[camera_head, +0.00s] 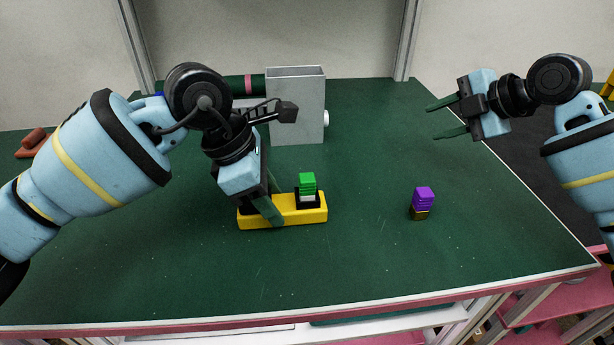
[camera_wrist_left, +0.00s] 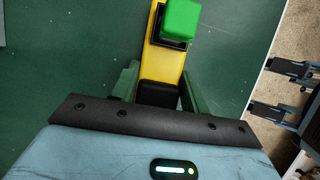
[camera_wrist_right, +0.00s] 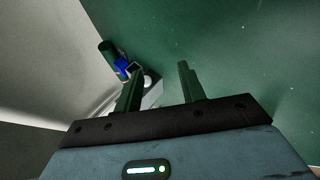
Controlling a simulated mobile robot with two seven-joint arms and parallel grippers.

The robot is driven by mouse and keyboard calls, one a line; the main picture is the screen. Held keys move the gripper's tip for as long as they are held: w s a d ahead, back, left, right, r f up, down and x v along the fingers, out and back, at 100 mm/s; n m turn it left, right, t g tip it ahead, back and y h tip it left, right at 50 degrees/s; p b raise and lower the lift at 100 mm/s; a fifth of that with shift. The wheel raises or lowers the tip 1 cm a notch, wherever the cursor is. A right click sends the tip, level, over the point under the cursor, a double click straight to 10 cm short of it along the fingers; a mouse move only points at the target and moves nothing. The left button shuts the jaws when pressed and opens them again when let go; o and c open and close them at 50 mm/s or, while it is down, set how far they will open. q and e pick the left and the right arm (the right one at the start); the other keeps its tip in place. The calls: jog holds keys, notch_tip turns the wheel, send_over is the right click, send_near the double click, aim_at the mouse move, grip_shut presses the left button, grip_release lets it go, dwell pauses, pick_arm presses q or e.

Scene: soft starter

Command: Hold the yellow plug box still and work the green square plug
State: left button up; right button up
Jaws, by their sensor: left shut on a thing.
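The yellow plug box (camera_head: 300,216) lies on the green table, left of centre. The green square plug (camera_head: 307,184) stands upright in the black socket at the box's right end. In the left wrist view the green plug (camera_wrist_left: 181,19) sits at the far end of the yellow box (camera_wrist_left: 162,66). My left gripper (camera_head: 270,206) is shut on the left part of the box, fingers on either side; the left wrist view shows its fingers (camera_wrist_left: 157,92) flanking a black socket. My right gripper (camera_head: 447,120) is open and empty, raised over the table's right side, away from the box.
A purple plug (camera_head: 423,199) with a dark base stands on the table to the right of the box. A grey open-topped box (camera_head: 296,108) stands at the back, beside a dark green cylinder (camera_head: 243,85) with a pink band. A reddish-brown object (camera_head: 32,143) lies at the far left. The front table is clear.

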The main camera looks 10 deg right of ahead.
jog(key=s+a+r+n+g, duration=0.2)
jog(key=s+a+n, duration=0.15)
jog(key=a, duration=0.75)
jog(key=n+g+h, duration=0.2)
jog(key=n+h, duration=0.4)
jog(key=n, duration=0.5)
send_near(307, 178)
jog(key=shift+s+d+r, duration=0.15)
jog(key=shift+s+r, duration=0.05)
jog(key=shift+r, duration=0.2)
jog(key=shift+f, duration=0.1)
jog(key=shift+x, duration=4.9)
jog(key=shift+w, duration=0.15)
grip_shut()
